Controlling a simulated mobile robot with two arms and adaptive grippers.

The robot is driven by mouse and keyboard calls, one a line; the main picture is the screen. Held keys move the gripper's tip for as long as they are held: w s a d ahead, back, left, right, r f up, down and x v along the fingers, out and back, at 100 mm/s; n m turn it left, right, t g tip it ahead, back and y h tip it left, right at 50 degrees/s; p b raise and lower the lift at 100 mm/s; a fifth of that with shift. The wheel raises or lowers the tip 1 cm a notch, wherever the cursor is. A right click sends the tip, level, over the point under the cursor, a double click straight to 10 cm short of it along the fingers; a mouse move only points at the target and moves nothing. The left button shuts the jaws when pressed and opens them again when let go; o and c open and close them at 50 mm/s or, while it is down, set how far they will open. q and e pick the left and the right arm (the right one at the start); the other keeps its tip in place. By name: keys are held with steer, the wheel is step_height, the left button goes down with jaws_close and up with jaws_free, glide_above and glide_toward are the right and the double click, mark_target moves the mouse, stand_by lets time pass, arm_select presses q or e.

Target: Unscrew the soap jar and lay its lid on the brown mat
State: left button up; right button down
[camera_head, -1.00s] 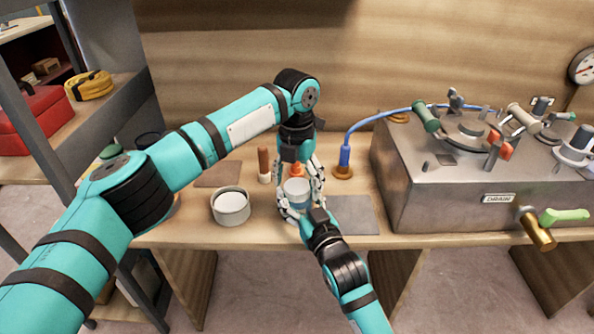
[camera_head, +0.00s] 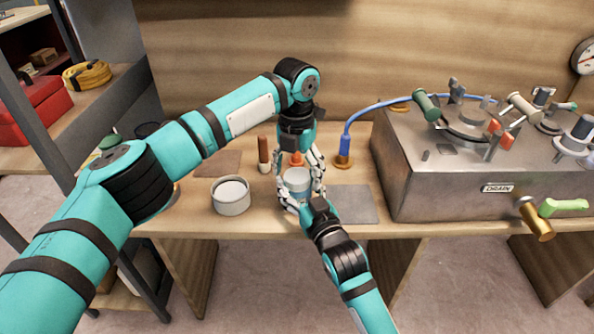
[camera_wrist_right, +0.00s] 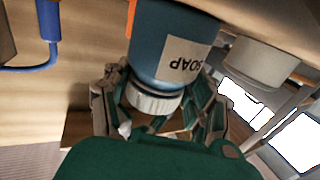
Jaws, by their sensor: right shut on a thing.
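The blue soap jar (camera_head: 297,184) stands upright on the bench between my two grippers. The right wrist view is upside down and shows its SOAP label (camera_wrist_right: 186,60) and its white ridged lid (camera_wrist_right: 150,98), which sits on the jar.
A grey mat (camera_head: 352,204) lies right of the jar. A pale round tub (camera_head: 231,199) stands to its left. A brown-handled tool (camera_head: 264,152) and an orange-topped item (camera_head: 296,159) are close behind. A blue hose (camera_head: 345,146) and a metal unit (camera_head: 440,190) stand at right.

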arm_select(q)
step_height(320, 180, up, 8)
steer(key=shift+f, duration=0.1)
steer(key=shift+c, duration=0.3)
arm_select(e)
steer(key=shift+f, duration=0.1)
arm_select(q)
steer(key=shift+f, duration=3.9)
steer(key=c, duration=1.1)
steer(key=o, duration=1.2)
steer(key=shift+c, duration=0.2)
steer(key=shift+r, duration=2.3)
arm_select(e)
steer(key=shift+c, duration=1.5)
jaws_free()
